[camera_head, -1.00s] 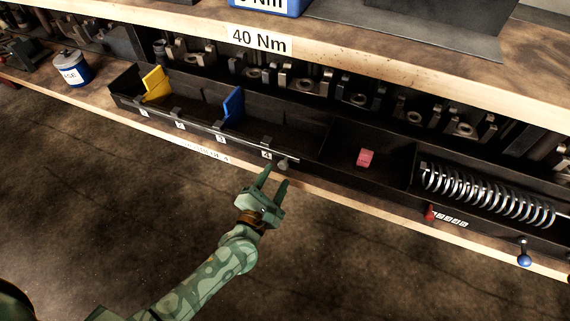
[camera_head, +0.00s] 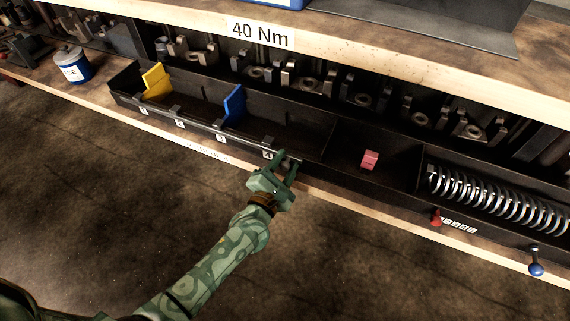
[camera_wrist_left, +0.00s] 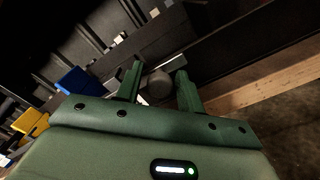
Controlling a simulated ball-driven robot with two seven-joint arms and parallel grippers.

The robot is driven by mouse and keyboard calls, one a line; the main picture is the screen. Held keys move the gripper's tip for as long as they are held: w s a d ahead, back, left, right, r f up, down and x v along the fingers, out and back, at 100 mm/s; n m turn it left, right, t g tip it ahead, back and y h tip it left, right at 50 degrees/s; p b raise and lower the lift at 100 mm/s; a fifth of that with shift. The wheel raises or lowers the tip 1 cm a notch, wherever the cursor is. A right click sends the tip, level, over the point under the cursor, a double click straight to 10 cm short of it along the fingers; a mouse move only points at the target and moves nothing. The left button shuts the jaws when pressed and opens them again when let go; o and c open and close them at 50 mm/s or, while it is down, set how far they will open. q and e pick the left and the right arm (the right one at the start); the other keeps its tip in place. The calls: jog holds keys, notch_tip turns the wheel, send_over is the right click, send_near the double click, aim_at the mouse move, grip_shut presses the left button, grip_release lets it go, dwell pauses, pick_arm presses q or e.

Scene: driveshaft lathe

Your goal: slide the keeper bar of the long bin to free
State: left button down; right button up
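The long black bin (camera_head: 292,132) stands on the lower shelf, with a yellow divider (camera_head: 155,81) and a blue divider (camera_head: 234,103) in it. The dark keeper bar (camera_head: 200,129) runs along its front edge, above numbered labels. A round grey knob (camera_wrist_left: 160,84) at the bar's right end lies between the fingers of my left gripper (camera_head: 286,163) in the left wrist view. The fingers are open, one on each side of the knob, with a visible gap. In the head view the gripper mostly hides the knob. My right gripper is out of view.
A pink block (camera_head: 370,160) sits in the compartment to the right. Beyond it are a coil spring (camera_head: 492,197), a red knob (camera_head: 437,218) and a blue knob (camera_head: 536,269). A can (camera_head: 72,65) stands at left. The upper shelf (camera_head: 400,75) overhangs behind the bin.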

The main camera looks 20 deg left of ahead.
aim_at(307, 161)
pick_arm(q)
jog(key=d, duration=0.3)
jog(key=shift+d, duration=0.4)
jog(key=shift+s+d, duration=0.1)
jog(key=shift+d, duration=0.2)
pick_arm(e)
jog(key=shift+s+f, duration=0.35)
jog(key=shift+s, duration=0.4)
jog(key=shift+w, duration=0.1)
pick_arm(q)
jog(key=c, duration=1.2)
grip_release()
jog(key=shift+d, duration=0.1)
jog(key=shift+o, duration=0.2)
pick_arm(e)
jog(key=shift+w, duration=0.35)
pick_arm(q)
jog(key=shift+s, duration=0.1)
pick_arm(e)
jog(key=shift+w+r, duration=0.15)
